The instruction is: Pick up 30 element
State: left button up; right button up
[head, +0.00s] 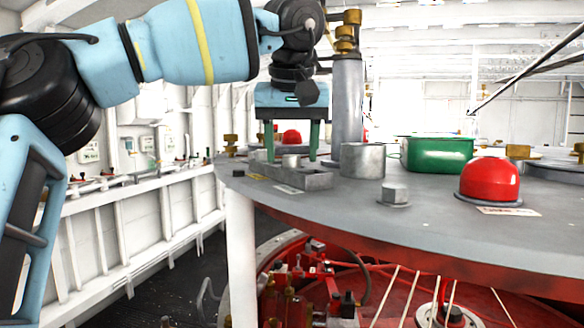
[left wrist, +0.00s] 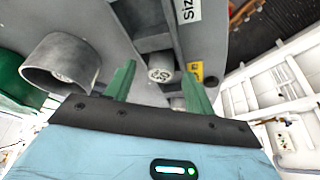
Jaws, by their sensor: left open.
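A small grey cylindrical element (head: 291,160) stands up from a grey slotted holder (head: 315,180) on the round table. In the left wrist view, the element (left wrist: 160,75) shows its round end with a dark number-like mark. The mark is too small to read surely as 30. My left gripper (head: 291,156) points down over the holder, with its green fingers apart, one on each side of the element. In the left wrist view, the open fingers (left wrist: 159,82) frame the element without visibly gripping it. A second round end (left wrist: 177,104) is partly hidden near the gripper's edge. My right gripper is not in view.
A short open grey cylinder (head: 362,162) stands right of the holder, and a tall grey post (head: 347,105) behind it. The grey tabletop (head: 440,225) is clear in front.

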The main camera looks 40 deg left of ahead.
aim_at(292, 156)
pick_arm(q)
jog(key=shift+f, duration=0.2)
jog(key=shift+c, duration=0.4)
jog(key=c, duration=1)
jog(key=shift+o, duration=0.2)
jog(key=shift+r, duration=0.1)
jog(key=shift+r, duration=1.75)
jog(key=s+d+r, duration=0.1)
jog(key=s+d, duration=1)
jog(key=shift+s+r+b, duration=0.15)
jog(key=shift+s+b, duration=0.15)
jog(key=shift+b, duration=0.1)
